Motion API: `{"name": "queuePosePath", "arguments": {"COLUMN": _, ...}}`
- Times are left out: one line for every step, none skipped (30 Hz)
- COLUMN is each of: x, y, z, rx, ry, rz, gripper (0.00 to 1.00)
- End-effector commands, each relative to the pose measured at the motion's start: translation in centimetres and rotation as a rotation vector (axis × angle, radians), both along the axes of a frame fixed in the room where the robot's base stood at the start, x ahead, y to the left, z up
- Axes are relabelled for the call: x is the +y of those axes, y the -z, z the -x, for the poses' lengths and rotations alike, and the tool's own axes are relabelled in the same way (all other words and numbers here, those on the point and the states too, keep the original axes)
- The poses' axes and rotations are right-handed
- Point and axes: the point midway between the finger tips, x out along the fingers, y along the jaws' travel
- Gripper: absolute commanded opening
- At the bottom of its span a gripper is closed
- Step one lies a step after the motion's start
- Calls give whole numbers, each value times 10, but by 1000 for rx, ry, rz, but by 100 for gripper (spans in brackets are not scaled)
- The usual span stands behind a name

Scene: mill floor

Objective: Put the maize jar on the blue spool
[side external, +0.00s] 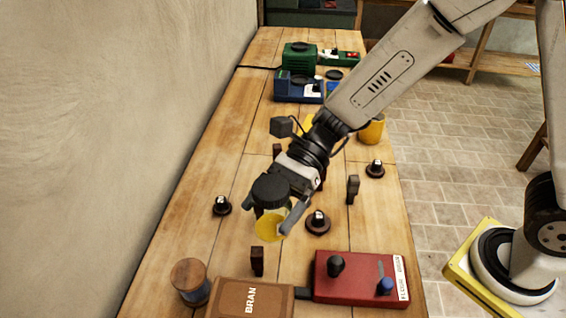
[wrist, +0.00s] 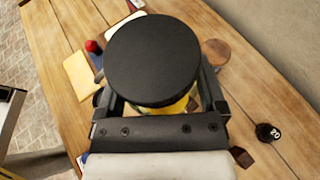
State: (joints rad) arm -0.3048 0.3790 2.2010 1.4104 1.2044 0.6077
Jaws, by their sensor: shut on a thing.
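The maize jar, with a black lid and yellow contents, is held above the table in my gripper (side external: 271,212). Its yellow lower part (side external: 270,229) shows below the fingers in the side view. Its round black lid (wrist: 153,60) fills the upper middle of the wrist view and hides most of what lies beneath. My gripper is shut on the jar, one finger on each side. The blue spool (side external: 191,275) stands upright at the front left of the table, with a round wooden top and blue below. Its wooden top (wrist: 215,52) shows right of the lid in the wrist view.
A brown BRAN box (side external: 252,299) lies beside the spool, and a red box (side external: 350,277) with knobs is further right. A small dark block (side external: 257,261) stands behind the BRAN box. Black knobbed pieces (side external: 222,206) and (side external: 318,223) flank the jar. A wall borders the left.

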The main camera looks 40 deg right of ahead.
Motion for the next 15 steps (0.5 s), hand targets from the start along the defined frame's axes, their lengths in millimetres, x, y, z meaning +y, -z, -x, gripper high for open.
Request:
{"name": "queuePosePath", "arguments": {"x": 11, "y": -5, "z": 5, "rx": -4, "ry": -21, "rz": -2, "gripper": 7}}
{"name": "queuePosePath", "arguments": {"x": 17, "y": -7, "z": 8, "rx": -4, "ry": -29, "rz": -2, "gripper": 7}}
{"name": "queuePosePath", "arguments": {"x": 23, "y": -10, "z": 11, "rx": -3, "ry": -38, "rz": -2, "gripper": 7}}
{"name": "queuePosePath", "arguments": {"x": 28, "y": -12, "z": 13, "rx": -4, "ry": -45, "rz": -2, "gripper": 7}}
{"name": "queuePosePath", "arguments": {"x": 32, "y": -13, "z": 16, "rx": -3, "ry": -52, "rz": -2, "gripper": 7}}
{"name": "queuePosePath", "arguments": {"x": 36, "y": -15, "z": 18, "rx": -2, "ry": -59, "rz": -2, "gripper": 7}}
{"name": "queuePosePath", "arguments": {"x": 40, "y": -17, "z": 20, "rx": -2, "ry": -65, "rz": -2, "gripper": 7}}
{"name": "queuePosePath", "arguments": {"x": 42, "y": -18, "z": 22, "rx": -1, "ry": -69, "rz": -2, "gripper": 7}}
{"name": "queuePosePath", "arguments": {"x": 45, "y": -19, "z": 23, "rx": -2, "ry": -73, "rz": -2, "gripper": 7}}
{"name": "queuePosePath", "arguments": {"x": 47, "y": -20, "z": 24, "rx": -2, "ry": -76, "rz": -2, "gripper": 7}}
{"name": "queuePosePath", "arguments": {"x": 48, "y": -21, "z": 25, "rx": -2, "ry": -79, "rz": -2, "gripper": 7}}
{"name": "queuePosePath", "arguments": {"x": 49, "y": -21, "z": 26, "rx": -1, "ry": -81, "rz": -1, "gripper": 7}}
{"name": "queuePosePath", "arguments": {"x": 50, "y": -21, "z": 26, "rx": -1, "ry": -81, "rz": -1, "gripper": 7}}
{"name": "queuePosePath", "arguments": {"x": 50, "y": -22, "z": 27, "rx": -1, "ry": -82, "rz": -1, "gripper": 7}}
{"name": "queuePosePath", "arguments": {"x": 51, "y": -22, "z": 27, "rx": -1, "ry": -82, "rz": 0, "gripper": 7}}
